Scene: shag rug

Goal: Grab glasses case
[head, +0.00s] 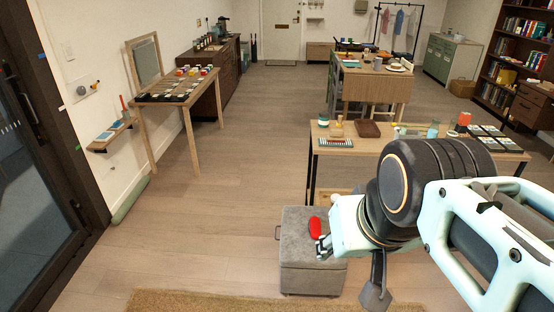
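A small red, rounded, elongated object (315,228), which looks like the glasses case, lies on top of the grey ottoman (296,245). My gripper (349,271) is at the lower middle right, at the end of my pale arm. Two grey finger parts show wide apart, one just below the red object in the picture and one lower right. The gripper appears open, with nothing seen between the fingers. I cannot tell how far it is from the red object in depth.
A wooden desk (468,153) with small items and a brown case-like object (367,129) stands behind the ottoman. A tan rug (200,301) lies in front. The floor left of the ottoman is clear.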

